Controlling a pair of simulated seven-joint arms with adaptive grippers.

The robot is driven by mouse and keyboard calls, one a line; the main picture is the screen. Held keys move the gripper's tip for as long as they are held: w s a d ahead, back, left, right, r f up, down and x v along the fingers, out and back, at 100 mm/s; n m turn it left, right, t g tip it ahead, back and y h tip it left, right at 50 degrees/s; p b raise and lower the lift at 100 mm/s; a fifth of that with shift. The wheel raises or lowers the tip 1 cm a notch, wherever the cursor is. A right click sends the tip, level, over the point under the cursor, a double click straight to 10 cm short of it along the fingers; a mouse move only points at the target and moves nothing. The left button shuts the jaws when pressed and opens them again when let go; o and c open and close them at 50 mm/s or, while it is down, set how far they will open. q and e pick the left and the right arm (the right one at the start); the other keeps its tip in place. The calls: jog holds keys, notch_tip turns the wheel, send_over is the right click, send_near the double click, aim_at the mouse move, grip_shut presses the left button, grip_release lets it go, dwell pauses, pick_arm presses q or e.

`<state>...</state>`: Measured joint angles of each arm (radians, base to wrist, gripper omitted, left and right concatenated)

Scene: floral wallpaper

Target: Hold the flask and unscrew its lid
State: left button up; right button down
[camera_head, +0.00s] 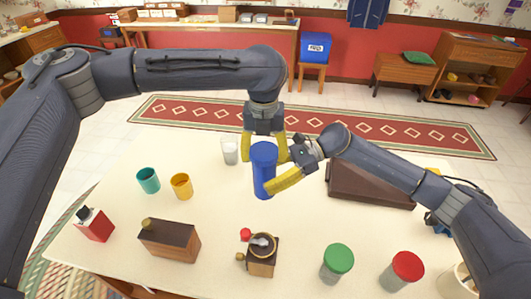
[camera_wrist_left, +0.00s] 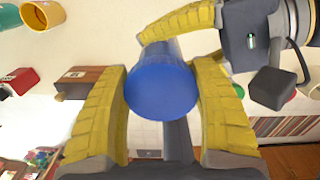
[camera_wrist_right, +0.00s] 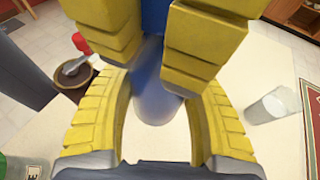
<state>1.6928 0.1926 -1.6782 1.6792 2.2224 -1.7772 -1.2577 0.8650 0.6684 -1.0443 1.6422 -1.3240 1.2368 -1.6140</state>
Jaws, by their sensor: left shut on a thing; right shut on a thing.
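The blue flask (camera_head: 263,184) stands upright near the middle of the table, with its blue lid (camera_head: 263,152) at the top. Whether its base touches the table I cannot tell. My left gripper (camera_head: 264,158) comes down from above, shut with its yellow fingers on both sides of the lid; the round lid top (camera_wrist_left: 160,92) fills the gap in the left wrist view. My right gripper (camera_head: 272,184) comes from the right, shut around the flask body (camera_wrist_right: 153,95) below the left fingers. Its far finger is mostly hidden in the head view.
A clear glass (camera_head: 230,152), teal cup (camera_head: 148,181) and yellow cup (camera_head: 182,187) stand left. A coffee grinder (camera_head: 262,262), wooden box (camera_head: 170,240), green-lidded jar (camera_head: 337,265) and red-lidded jar (camera_head: 402,272) stand in front. A brown case (camera_head: 368,188) lies right, under my right arm.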

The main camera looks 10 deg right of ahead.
pick_arm(q)
jog(key=n, duration=0.3)
jog(key=shift+w+a+n, duration=0.2)
jog(key=shift+a+n, duration=0.1)
jog(key=shift+a, duration=0.05)
pick_arm(e)
jog(key=shift+d, duration=0.1)
pick_arm(q)
jog(key=n, duration=0.4)
jog(key=shift+s+a+n, duration=0.1)
jog(key=shift+s+n, duration=0.05)
jog(key=shift+n, duration=0.25)
pick_arm(e)
jog(key=shift+f, duration=0.1)
pick_arm(q)
jog(key=n, duration=0.4)
jog(key=shift+s+n, duration=0.2)
jog(key=shift+n, duration=0.2)
jog(key=n, duration=0.3)
jog(key=shift+s+r, duration=0.1)
jog(key=shift+s, duration=0.05)
jog(key=n, duration=0.5)
jog(key=shift+s+d, duration=0.2)
jog(key=n, duration=0.3)
jog(key=shift+d+n, duration=0.15)
jog(key=shift+n, duration=0.15)
jog(key=n, duration=0.3)
jog(key=shift+s+d, duration=0.15)
jog(key=n, duration=0.5)
jog(key=shift+d, duration=0.15)
